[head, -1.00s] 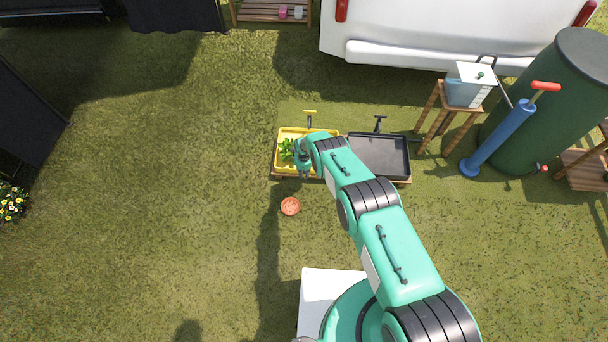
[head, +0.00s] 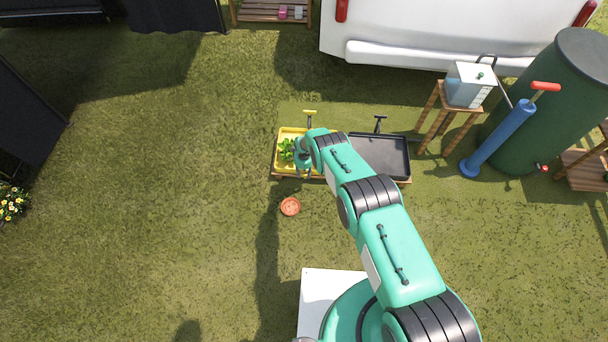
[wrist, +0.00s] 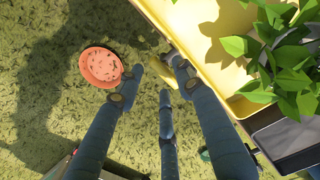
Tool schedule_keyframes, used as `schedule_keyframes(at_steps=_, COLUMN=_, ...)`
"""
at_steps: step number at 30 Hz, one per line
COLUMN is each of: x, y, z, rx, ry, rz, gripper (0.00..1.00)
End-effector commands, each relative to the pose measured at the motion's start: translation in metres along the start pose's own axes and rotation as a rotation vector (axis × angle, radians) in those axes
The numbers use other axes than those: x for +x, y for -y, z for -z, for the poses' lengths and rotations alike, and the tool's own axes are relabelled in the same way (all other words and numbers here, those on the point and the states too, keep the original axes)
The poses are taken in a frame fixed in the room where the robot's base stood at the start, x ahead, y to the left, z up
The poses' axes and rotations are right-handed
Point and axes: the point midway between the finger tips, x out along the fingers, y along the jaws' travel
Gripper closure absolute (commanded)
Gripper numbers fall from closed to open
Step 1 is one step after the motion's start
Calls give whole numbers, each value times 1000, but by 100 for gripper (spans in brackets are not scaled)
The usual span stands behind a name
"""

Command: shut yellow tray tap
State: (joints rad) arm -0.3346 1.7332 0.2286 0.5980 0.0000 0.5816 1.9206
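The yellow tray (head: 278,152) stands on a low wooden base with a leafy green plant (head: 287,149) in it. Its pale yellow side also fills the upper middle of the wrist view (wrist: 205,32). My gripper (head: 303,170) is over the tray's near edge, pointing down. In the wrist view its three fingers (wrist: 157,86) are spread. A small yellow piece (wrist: 165,97), perhaps the tap lever, shows by the middle fingertip beside the tray's edge; I cannot tell whether they touch. A yellow T-shaped handle (head: 310,113) stands behind the tray.
An orange dish (head: 290,206) lies on the grass in front of the yellow tray. A black tray (head: 382,172) with a black handle (head: 380,121) adjoins on the right. Further right are a wooden stool (head: 440,125), a blue pump (head: 497,140) and a green barrel (head: 545,110). Grass to the left is clear.

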Motion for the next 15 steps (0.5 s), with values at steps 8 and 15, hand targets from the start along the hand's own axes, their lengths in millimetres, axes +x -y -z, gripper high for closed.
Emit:
schedule_keyframes(at_steps=8, x=-22, y=0, z=0, rx=0, ry=0, rz=1, gripper=64)
schedule_keyframes(at_steps=15, x=-44, y=0, z=0, rx=0, ry=0, rz=0, gripper=64)
